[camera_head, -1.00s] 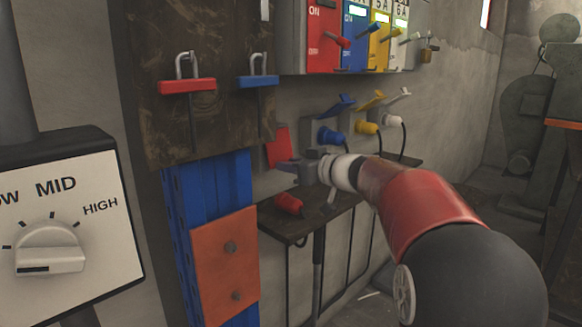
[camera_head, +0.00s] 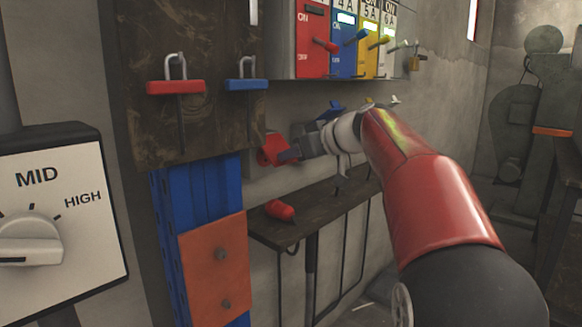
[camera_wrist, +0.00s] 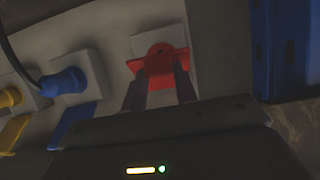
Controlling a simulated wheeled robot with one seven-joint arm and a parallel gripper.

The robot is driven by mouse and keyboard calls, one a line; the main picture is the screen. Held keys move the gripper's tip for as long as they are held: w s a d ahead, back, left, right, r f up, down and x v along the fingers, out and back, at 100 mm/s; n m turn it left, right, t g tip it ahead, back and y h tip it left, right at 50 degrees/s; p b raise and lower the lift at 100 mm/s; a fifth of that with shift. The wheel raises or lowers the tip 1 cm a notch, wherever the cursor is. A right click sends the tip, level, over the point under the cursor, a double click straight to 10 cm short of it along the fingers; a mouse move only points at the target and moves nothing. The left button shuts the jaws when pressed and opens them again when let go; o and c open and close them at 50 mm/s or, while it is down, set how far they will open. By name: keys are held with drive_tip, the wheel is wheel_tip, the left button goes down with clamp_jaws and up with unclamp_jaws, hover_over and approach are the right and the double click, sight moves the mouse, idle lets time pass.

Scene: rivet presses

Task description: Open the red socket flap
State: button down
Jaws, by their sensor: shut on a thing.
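A red plug (camera_head: 279,210) lies on the dark shelf (camera_head: 318,204) below. The blue plug (camera_wrist: 66,82) and yellow plug (camera_wrist: 11,97) sit in neighbouring sockets with raised flaps. The padlock board (camera_head: 200,125) and blue post (camera_head: 198,195) stand close at left.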

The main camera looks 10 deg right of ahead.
wheel_tip(320, 180, up, 7)
drive_tip(key=p, duration=0.2)
drive_tip(key=shift+w+f, duration=0.15)
drive_tip(key=c, duration=2)
unclamp_jaws()
drive_tip(key=shift+a+f, duration=0.15)
drive_tip(key=shift+f, duration=0.05)
drive_tip(key=o, duration=0.9)
drive_tip(key=shift+f, duration=0.15)
drive_tip(key=b+v, duration=0.1)
drive_tip(key=v, duration=0.7)
drive_tip(key=shift+c, duration=0.3)
